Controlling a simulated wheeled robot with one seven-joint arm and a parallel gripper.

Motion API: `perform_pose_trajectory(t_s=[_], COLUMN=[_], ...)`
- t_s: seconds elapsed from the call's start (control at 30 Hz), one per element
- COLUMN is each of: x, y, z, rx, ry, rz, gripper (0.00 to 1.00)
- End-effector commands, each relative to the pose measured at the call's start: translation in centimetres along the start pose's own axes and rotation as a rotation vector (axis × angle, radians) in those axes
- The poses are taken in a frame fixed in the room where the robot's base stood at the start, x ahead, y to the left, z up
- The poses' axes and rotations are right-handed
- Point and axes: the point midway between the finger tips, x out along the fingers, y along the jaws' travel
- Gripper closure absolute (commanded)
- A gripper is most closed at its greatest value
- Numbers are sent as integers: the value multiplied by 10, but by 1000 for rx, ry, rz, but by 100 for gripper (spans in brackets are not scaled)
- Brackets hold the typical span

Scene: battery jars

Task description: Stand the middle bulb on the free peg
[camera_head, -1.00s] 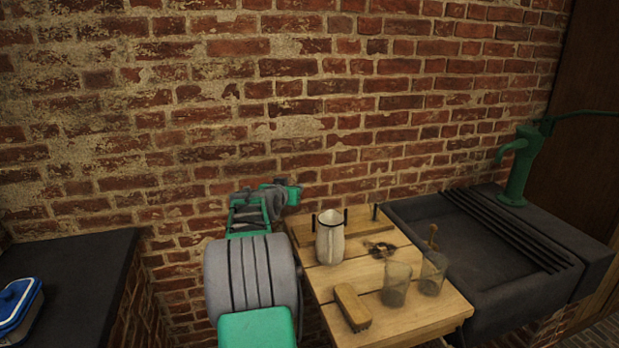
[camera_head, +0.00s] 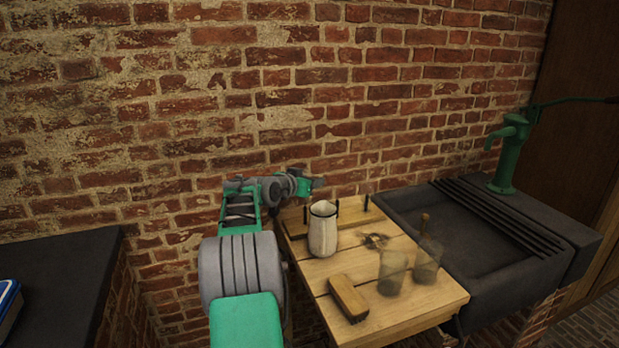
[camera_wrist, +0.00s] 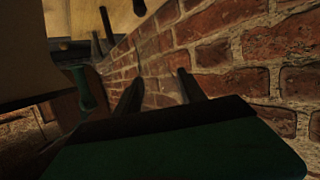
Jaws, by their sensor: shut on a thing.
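My gripper (camera_head: 318,183) is at the back left of the wooden table, close to the brick wall and above the peg rack. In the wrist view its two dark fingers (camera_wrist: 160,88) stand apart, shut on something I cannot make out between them. The wooden rack (camera_head: 352,224) has upright dark pegs; one stands at the left (camera_head: 307,213), one in the middle (camera_head: 337,208) and one at the right (camera_head: 366,202). Two clear glass vessels stand at the front right, one at the left (camera_head: 392,272) and one at the right (camera_head: 427,262). I cannot tell which thing is the middle bulb.
A cream jug (camera_head: 322,232) stands in front of the rack. A wooden brush (camera_head: 348,298) lies at the table's front, and a small dark item (camera_head: 374,240) lies mid-table. A dark sink (camera_head: 440,236) with a green pump (camera_head: 508,155) adjoins at right. The wall is close behind.

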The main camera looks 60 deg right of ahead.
Motion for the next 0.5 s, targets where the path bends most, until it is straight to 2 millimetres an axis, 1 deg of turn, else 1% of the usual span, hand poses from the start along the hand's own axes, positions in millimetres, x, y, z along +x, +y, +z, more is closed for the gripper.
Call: perform_pose_trajectory(t_s=[0.1, 0.5], x=[3, 13], y=[-1, -1], z=[13, 44], rx=[-1, 0], ry=[0, 0], rz=[-2, -2], gripper=[100, 100])
